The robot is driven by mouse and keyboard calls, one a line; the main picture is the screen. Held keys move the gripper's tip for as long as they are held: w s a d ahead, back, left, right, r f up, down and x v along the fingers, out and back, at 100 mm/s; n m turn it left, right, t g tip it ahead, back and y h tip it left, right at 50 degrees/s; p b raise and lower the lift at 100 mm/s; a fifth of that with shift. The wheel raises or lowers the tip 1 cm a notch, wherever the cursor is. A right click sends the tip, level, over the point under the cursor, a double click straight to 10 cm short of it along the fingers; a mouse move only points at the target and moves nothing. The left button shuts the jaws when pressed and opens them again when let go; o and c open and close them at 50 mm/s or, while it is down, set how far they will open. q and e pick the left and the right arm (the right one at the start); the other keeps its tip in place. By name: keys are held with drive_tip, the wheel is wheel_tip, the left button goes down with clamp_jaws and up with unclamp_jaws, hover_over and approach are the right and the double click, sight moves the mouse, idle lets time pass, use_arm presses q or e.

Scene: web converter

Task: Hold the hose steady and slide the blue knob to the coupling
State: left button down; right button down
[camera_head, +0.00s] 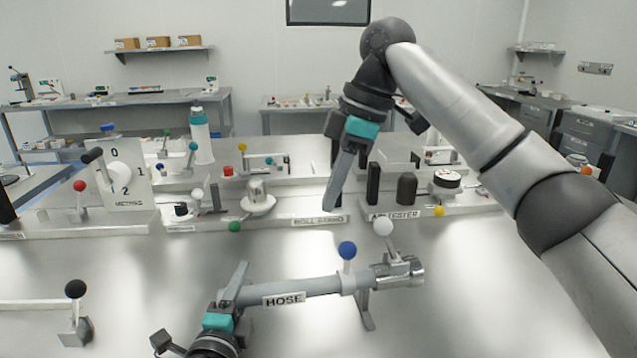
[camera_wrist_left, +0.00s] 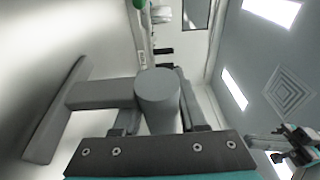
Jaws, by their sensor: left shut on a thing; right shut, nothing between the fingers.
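The grey hose (camera_head: 308,286) with its HOSE label lies roughly level across the front of the bench. The blue knob (camera_head: 347,250) stands upright on a collar around the hose, near its right end. The metal coupling (camera_head: 410,270) is just to the right of the collar, with a white ball lever (camera_head: 383,227) above it. My left gripper (camera_head: 233,293) is shut on the hose's left end. In the left wrist view the round hose end (camera_wrist_left: 158,92) sits between the fingers. My right gripper (camera_head: 331,206) is shut and empty, pointing down above and behind the blue knob.
A black-ball lever (camera_head: 75,289) stands at the front left. Behind the hose are a labelled roll stand panel (camera_head: 319,221), a tester panel (camera_head: 394,215) and a dial block (camera_head: 124,175). The bench front right of the coupling is clear apart from my right arm overhead.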

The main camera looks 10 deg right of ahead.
use_arm(q)
drive_tip(key=shift+f+p, duration=0.35)
drive_tip(key=shift+p, duration=0.1)
idle(0.3)
drive_tip(key=c, duration=0.8)
unclamp_jaws()
drive_tip(key=shift+c, duration=0.2)
drive_tip(key=o, duration=0.5)
drive_tip(key=shift+r, duration=0.25)
drive_tip(key=shift+c, duration=0.2)
drive_tip(key=s, duration=0.4)
drive_tip(key=s+a, duration=0.1)
drive_tip(key=s, duration=0.2)
drive_tip(key=s+a, duration=0.1)
drive_tip(key=s, duration=0.3)
drive_tip(key=shift+s+a, duration=0.2)
drive_tip(key=shift+s, duration=0.15)
drive_tip(key=shift+r, duration=0.15)
